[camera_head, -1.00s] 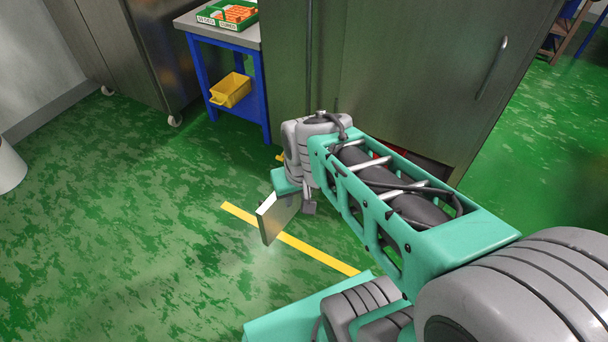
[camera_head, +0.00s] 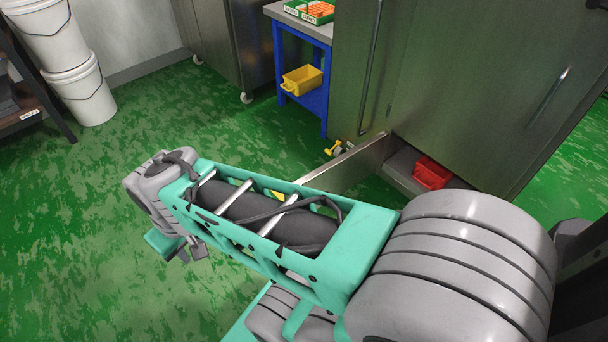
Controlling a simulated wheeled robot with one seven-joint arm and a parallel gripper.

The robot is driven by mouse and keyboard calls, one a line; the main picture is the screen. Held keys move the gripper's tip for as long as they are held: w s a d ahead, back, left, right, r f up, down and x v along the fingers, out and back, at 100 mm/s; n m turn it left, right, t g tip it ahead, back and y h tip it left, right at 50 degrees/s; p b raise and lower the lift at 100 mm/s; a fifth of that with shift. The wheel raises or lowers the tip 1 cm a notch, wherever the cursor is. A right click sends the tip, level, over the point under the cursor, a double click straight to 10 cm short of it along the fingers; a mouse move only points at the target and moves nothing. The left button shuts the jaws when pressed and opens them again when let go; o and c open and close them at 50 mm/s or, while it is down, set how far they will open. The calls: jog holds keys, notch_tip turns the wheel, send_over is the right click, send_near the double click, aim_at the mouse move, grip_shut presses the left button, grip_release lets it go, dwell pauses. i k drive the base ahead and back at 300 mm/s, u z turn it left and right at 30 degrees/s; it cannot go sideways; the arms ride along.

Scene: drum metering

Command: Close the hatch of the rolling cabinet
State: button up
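A tall grey-green metal cabinet (camera_head: 465,90) stands at the back right. Its low hatch (camera_head: 352,166) is open and sticks out toward me from the left side of a low opening. A red bin (camera_head: 432,173) sits inside the opening. My arm covers the near, lower part of the hatch. My gripper (camera_head: 180,247) is at the left end of my arm, over bare floor, left of the hatch and apart from its visible part. My wrist hides most of the gripper, so its fingers cannot be made out clearly.
A blue-framed table (camera_head: 328,75) with a yellow bin (camera_head: 302,80) stands left of the cabinet. Another metal cabinet on casters (camera_head: 222,45) is behind. White buckets (camera_head: 82,92) and a dark shelf (camera_head: 30,95) are at the left. The green floor (camera_head: 100,200) at left is clear.

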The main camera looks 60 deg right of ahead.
aim_at(336, 176)
jog(key=i, duration=2.05)
jog(key=z, duration=4)
jog(key=i, duration=0.45)
jog(key=u, duration=0.05)
jog(key=k, duration=0.45)
jog(key=u, duration=0.8)
jog(key=i, duration=0.15)
jog(key=u, duration=1.65)
